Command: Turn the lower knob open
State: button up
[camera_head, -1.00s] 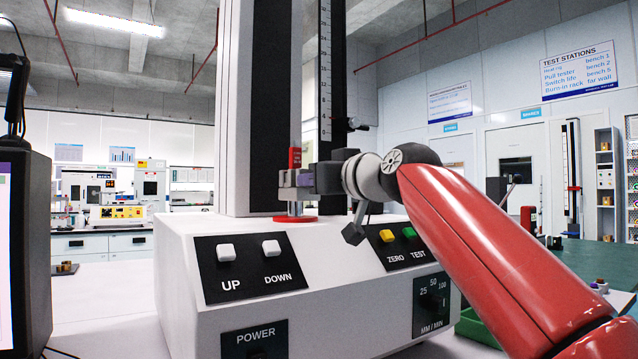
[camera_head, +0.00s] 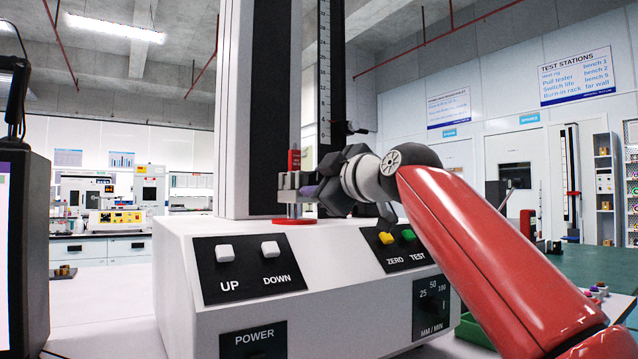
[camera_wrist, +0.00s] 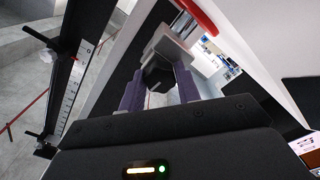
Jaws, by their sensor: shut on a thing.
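The lower knob (camera_wrist: 157,76) is black and sits against a grey clamp block. In the wrist view my gripper (camera_wrist: 159,84) has its purple-grey fingers on either side of it, shut on it. In the head view my gripper (camera_head: 309,190) reaches in from the right, rolled to a slant, and hides the knob. The grey clamp block (camera_head: 288,181) stands on a short post above a red disc (camera_head: 294,221) on the white tester (camera_head: 200,310). A red cylinder (camera_head: 294,160) stands upright just above the block.
The tester's column (camera_head: 265,100) rises behind the clamp, with a dark scale rail (camera_head: 326,80) beside it. UP and DOWN buttons (camera_head: 248,250) and the ZERO and TEST buttons (camera_head: 397,237) are on the sloped front. A dark monitor (camera_head: 32,250) stands at the left.

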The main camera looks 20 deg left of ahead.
jog(key=shift+f+n, duration=0.1)
jog(key=shift+n, duration=0.6)
jog(key=o, duration=1)
jog(key=b+v, duration=0.4)
jog(key=v, duration=0.3)
jog(key=shift+s+d, duration=0.25)
